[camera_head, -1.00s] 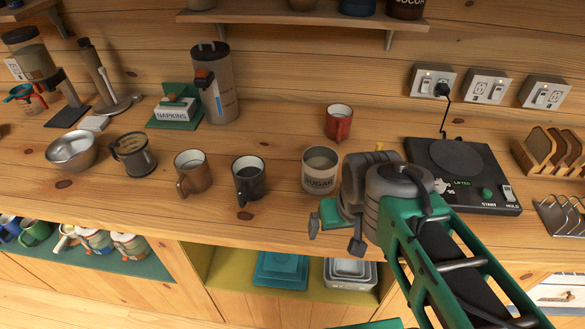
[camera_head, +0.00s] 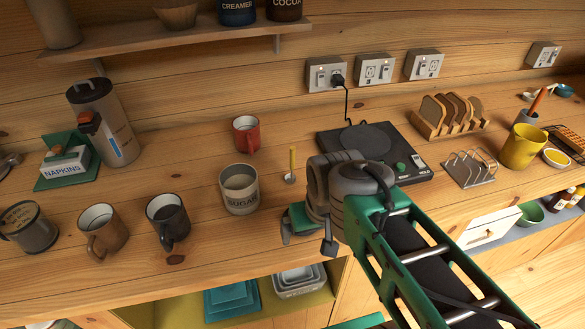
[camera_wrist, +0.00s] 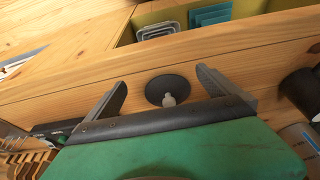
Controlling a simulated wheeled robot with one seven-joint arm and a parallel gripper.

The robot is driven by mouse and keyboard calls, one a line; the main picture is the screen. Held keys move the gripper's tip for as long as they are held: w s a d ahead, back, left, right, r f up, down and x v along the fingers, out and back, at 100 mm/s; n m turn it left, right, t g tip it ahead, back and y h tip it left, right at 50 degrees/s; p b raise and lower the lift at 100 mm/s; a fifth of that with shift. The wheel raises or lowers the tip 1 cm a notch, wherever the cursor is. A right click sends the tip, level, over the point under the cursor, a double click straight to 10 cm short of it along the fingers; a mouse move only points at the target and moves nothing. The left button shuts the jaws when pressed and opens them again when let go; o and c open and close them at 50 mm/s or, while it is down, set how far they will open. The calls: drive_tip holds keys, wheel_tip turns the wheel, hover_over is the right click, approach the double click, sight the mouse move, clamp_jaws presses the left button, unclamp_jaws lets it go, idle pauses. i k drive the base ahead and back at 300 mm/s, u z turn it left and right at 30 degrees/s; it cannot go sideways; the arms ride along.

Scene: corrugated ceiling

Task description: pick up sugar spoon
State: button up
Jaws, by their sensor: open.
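A yellow-handled spoon (camera_head: 292,160) stands upright in the head view, its silvery lower end on the wooden counter, just right of and behind the sugar canister (camera_head: 240,194). I take it to be the sugar spoon. My gripper (camera_head: 308,246) is nearer the front edge, in front of the spoon, and appears empty. In the wrist view my gripper (camera_wrist: 160,92) has its two fingers spread wide. A dark round disc (camera_wrist: 168,88) with a pale knob shows between them; I cannot tell what it is. I cannot make out the spoon in the wrist view.
A red mug (camera_head: 246,134) stands behind the canister. A dark mug (camera_head: 168,219) and a brown mug (camera_head: 102,232) stand to its left. A black hot plate (camera_head: 375,150), toast rack (camera_head: 450,116) and wire rack (camera_head: 470,167) are to the right. Counter between canister and hot plate is mostly bare.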

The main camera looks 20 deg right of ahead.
sight(290, 178)
drive_tip(key=z, duration=0.55)
drive_tip(key=k, duration=1.2)
drive_tip(key=u, duration=1.1)
drive_tip(key=i, duration=1.05)
